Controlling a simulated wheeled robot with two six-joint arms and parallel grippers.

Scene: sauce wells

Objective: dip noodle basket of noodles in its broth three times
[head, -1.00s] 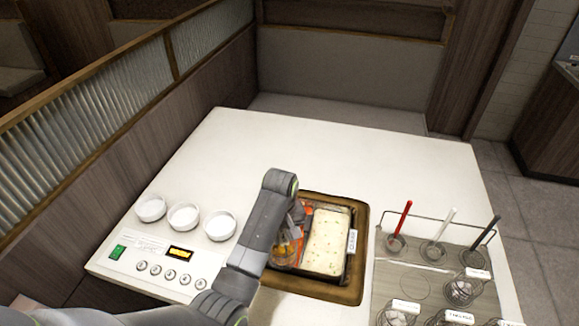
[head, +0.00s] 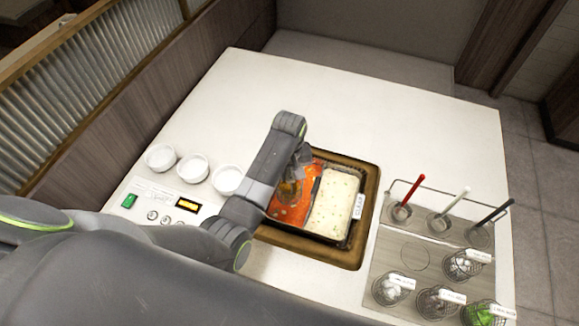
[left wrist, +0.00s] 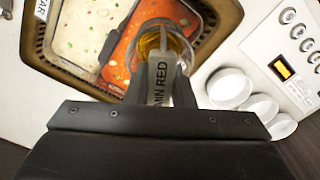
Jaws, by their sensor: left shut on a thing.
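The noodle basket (head: 289,192) with yellow-orange noodles hangs at the red broth (head: 310,186) in the left half of the divided pot (head: 312,245). In the left wrist view the basket (left wrist: 163,42) shows a round wire rim and a white handle tag (left wrist: 160,84) reading "...MIN RED". The red broth (left wrist: 122,50) lies under and beside it. My left gripper (head: 300,165) is shut on the basket's handle, above the pot. I cannot tell how deep the basket sits, or whether it touches the broth. My right gripper is not in view.
White broth (head: 335,205) fills the pot's other half. Three white bowls (head: 194,168) and a button panel (head: 158,214) are at the left. A rack (head: 382,262) with several baskets and three upright-handled tools (head: 410,195) is at the right. The table's back is clear.

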